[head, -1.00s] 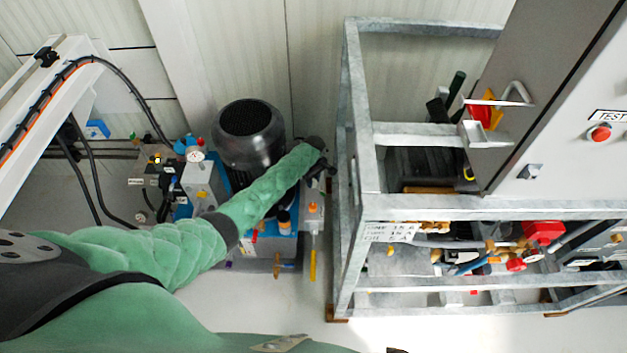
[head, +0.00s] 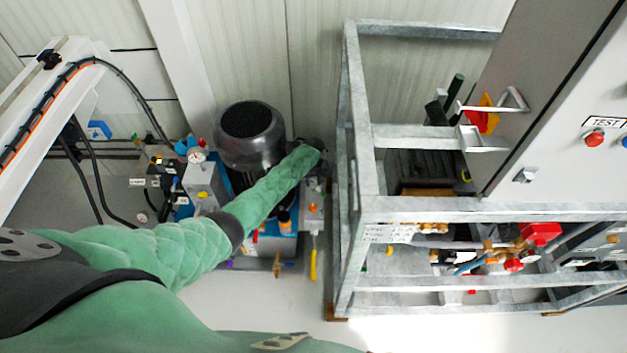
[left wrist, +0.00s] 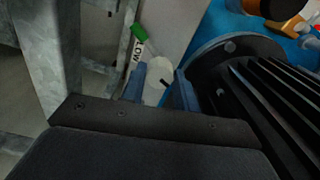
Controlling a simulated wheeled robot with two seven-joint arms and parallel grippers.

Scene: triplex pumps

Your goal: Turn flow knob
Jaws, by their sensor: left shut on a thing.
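My left gripper (left wrist: 160,92) shows in the left wrist view with two blue fingers, one on each side of a pale round knob (left wrist: 155,88). It is shut on this knob, which looks like the flow knob; the exact contact is dark and partly hidden. A green piece with a white "LOW" label (left wrist: 139,40) sticks up just beyond the fingers. In the head view my left arm reaches past the front of the black motor (head: 249,135), and the gripper end is a small dark shape between motor and frame. My right gripper is not in view.
A galvanised steel frame (head: 350,120) stands close to the right of my left gripper. The finned motor (left wrist: 275,100) is close on its other side. The blue pump base (head: 278,243) lies below the arm. A grey cabinet (head: 560,150) with red buttons stands at the right.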

